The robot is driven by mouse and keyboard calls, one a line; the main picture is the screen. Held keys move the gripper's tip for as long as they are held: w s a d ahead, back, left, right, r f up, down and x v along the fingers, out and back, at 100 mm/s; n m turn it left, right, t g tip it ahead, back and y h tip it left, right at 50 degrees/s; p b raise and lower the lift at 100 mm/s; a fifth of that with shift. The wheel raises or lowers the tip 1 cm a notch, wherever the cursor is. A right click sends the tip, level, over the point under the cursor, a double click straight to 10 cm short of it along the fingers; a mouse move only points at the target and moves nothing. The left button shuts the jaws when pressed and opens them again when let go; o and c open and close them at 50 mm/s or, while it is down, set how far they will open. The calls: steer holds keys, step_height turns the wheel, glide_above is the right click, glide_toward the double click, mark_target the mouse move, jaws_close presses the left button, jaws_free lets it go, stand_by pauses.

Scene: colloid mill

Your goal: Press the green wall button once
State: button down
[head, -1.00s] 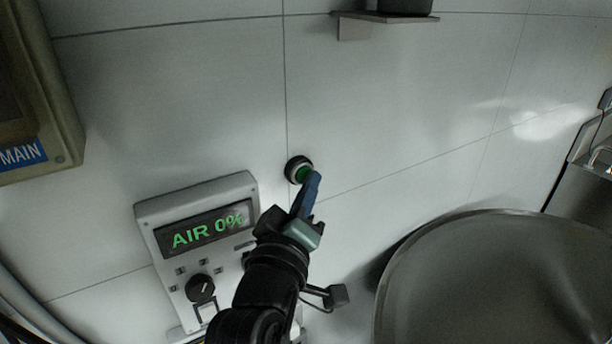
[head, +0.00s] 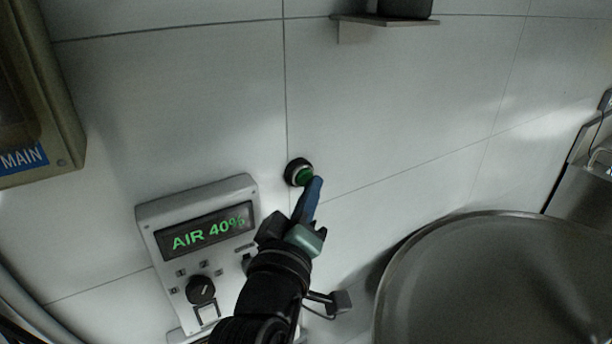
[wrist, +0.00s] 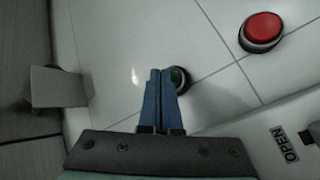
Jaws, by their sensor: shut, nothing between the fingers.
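The green wall button (head: 304,176) sits in a round black-and-silver collar on the tiled wall. My gripper (head: 316,182) is shut and empty, its blue fingertips just in front of the button's lower right edge in the head view. In the wrist view the green button (wrist: 179,77) shows partly behind the right side of the shut fingers (wrist: 160,72). I cannot tell whether the fingertips touch it. The panel display (head: 209,229) at left of my arm reads "AIR 40%".
A red button (wrist: 262,30) is on the wall at upper right in the wrist view. A box marked MAIN (head: 36,100) hangs at left. A shelf (head: 385,20) is above, and a large round metal vessel (head: 490,280) stands at lower right.

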steer(key=shift+s+d, duration=0.25)
steer(key=shift+s+d+p, duration=0.45)
steer(key=shift+s+d, duration=0.3)
steer(key=shift+s, duration=0.25)
steer(key=shift+s+d+p, duration=0.4)
steer(key=shift+s+d, duration=0.3)
steer(key=shift+s, duration=0.3)
steer(key=s+r+m+t+y, duration=0.1)
steer(key=s+r+m+t, duration=0.1)
steer(key=r, duration=0.8)
steer(key=s+r+m+t+y, duration=0.1)
steer(key=s+r+m+t, duration=0.2)
steer(key=s+r, duration=0.3)
steer(key=s+r+m+t+y, duration=0.1)
steer(key=s+r+m+t, duration=0.1)
steer(key=r, duration=1.4)
steer(key=shift+s+m+t, duration=0.4)
steer(key=shift+s+t, duration=0.5)
steer(key=shift+s, duration=0.25)
steer(key=shift+r, duration=0.1)
